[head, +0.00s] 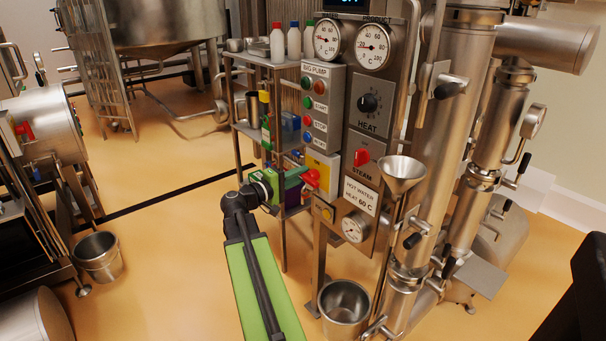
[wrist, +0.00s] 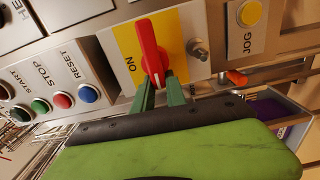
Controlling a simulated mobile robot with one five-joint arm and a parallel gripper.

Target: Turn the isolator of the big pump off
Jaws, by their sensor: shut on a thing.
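The isolator is a red handle on a yellow plate, below the BIG PUMP button panel (head: 321,108). In the head view the red handle (head: 312,177) shows at the tip of my gripper (head: 298,176), against the yellow plate (head: 322,160). In the wrist view the red handle (wrist: 150,48) lies across the yellow plate (wrist: 179,36), with the word ON beside it. My gripper's two green fingers (wrist: 160,92) are shut on the handle's near end. The wrist view is tilted. Any OFF mark is not readable.
A red STEAM knob (head: 362,158) and a steel funnel (head: 402,172) are close on the right. The blue RESET button (wrist: 88,94) and yellow JOG button (wrist: 250,13) flank the isolator. A shelf rack (head: 281,62) with bottles stands behind; a bucket (head: 343,301) stands below.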

